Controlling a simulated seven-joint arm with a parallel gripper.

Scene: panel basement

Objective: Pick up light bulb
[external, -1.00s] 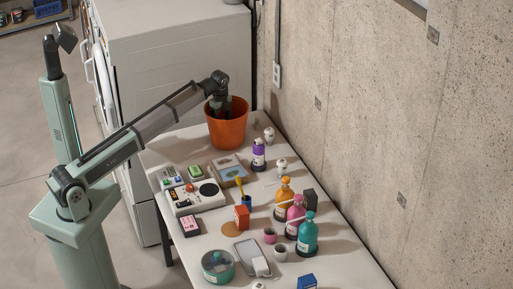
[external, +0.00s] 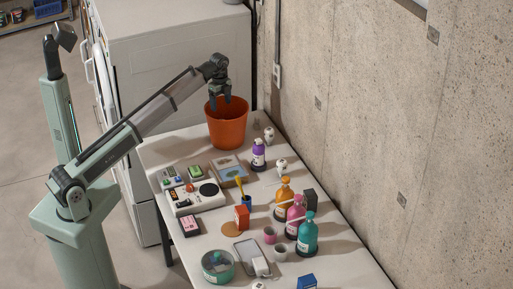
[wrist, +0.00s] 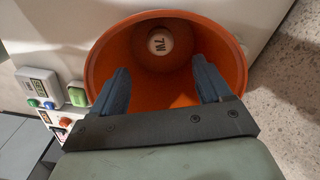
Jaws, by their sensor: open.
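A white, round-ended light bulb (wrist: 160,41) marked "7W" lies inside the orange bucket (wrist: 118,50), near its far inner wall in the wrist view. The bucket (external: 227,128) stands at the far end of the table in the external view, where its inside is mostly hidden. My gripper (external: 221,101) points down at the bucket's mouth. In the wrist view my gripper (wrist: 158,82) is open, its two blue-grey fingers wide apart with nothing between them. The bulb is beyond the fingers and apart from them.
Two small white items (external: 269,134) (external: 282,165) stand right of the bucket, near a purple bottle (external: 258,156). A white button panel (external: 193,197), a picture tray (external: 228,170) and several pump bottles (external: 295,210) crowd the table (external: 330,240). A concrete wall borders the right.

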